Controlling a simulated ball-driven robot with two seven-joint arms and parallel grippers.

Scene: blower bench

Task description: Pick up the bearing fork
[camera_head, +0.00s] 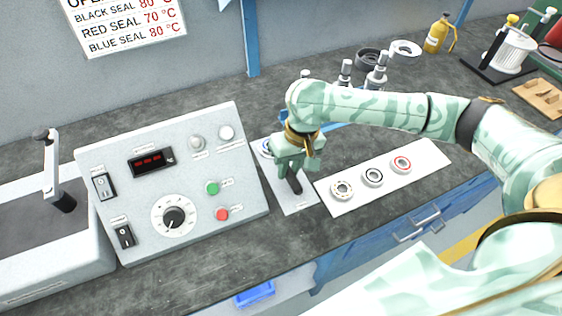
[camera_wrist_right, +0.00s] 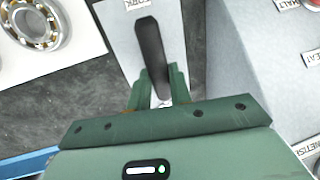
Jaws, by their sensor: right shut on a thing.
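The bearing fork shows as a black handle (camera_head: 294,184) over a white labelled mat (camera_head: 298,204) on the bench, just right of the control box. In the right wrist view the dark handle (camera_wrist_right: 151,45) runs up from between the fingers. My right gripper (camera_head: 288,172) points down and is shut on the fork. Its green fingers (camera_wrist_right: 155,88) stand on both sides of the handle in the right wrist view. The gripper hides the rest of the fork. I cannot tell whether the fork touches the mat. My left gripper is not in view.
The control box (camera_head: 150,217) with knob and buttons stands close on the left. A white strip (camera_head: 428,160) with three bearings lies on the right. Fittings (camera_head: 376,76), a yellow bottle (camera_head: 437,35) and a wooden block (camera_head: 541,97) stand farther back. The front bench edge is clear.

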